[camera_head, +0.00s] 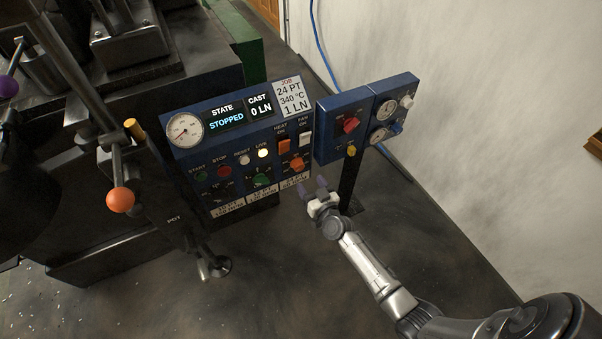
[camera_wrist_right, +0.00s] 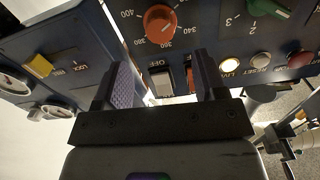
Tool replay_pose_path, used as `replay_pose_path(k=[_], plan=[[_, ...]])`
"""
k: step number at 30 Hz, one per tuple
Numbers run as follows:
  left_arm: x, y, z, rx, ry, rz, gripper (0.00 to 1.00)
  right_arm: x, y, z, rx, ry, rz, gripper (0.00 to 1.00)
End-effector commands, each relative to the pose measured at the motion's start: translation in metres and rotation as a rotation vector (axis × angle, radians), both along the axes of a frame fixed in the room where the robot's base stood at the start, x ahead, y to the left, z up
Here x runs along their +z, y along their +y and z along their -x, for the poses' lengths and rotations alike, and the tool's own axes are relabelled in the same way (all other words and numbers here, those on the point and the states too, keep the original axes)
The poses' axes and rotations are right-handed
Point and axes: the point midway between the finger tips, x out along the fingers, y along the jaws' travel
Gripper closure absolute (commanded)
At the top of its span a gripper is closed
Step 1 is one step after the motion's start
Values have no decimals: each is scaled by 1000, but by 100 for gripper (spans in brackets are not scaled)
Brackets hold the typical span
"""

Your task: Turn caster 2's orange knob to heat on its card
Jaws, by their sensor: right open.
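The orange knob (camera_head: 297,164) is on the lower right of the blue control panel (camera_head: 190,150). In the right wrist view the knob (camera_wrist_right: 160,25) sits at the top centre in a printed scale with 400, 380 and 360 readable; I cannot tell its setting. The job card (camera_head: 290,95) at the panel's top right reads 24 PT, 340 °C, 1 LN. Small cards (camera_head: 262,197) along the panel's bottom edge are hard to read. My right gripper (camera_head: 320,190) is open and empty, below and right of the knob, apart from it. My left gripper is not in view.
An orange heat switch (camera_head: 284,146) and a white fan switch (camera_head: 305,138) sit just above the knob; a green knob (camera_head: 261,180) is to its left. A second blue box (camera_head: 335,135) with red and yellow knobs stands close right. Open floor lies below.

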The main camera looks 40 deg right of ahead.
Motion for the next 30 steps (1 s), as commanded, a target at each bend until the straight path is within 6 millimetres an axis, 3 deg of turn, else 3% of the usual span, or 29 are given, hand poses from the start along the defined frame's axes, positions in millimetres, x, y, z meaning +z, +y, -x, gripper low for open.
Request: replay_pose_path(k=[6, 12, 28, 30], plan=[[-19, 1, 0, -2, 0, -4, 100, -3, -8, -37, 0, -1, -1, 35], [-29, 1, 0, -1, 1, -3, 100, -2, -13, -59, 0, 1, -1, 35], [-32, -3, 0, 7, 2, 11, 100, 0, -16, -71, 1, 2, 0, 35], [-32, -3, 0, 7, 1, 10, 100, 0, -16, -71, 1, 2, 0, 41]])
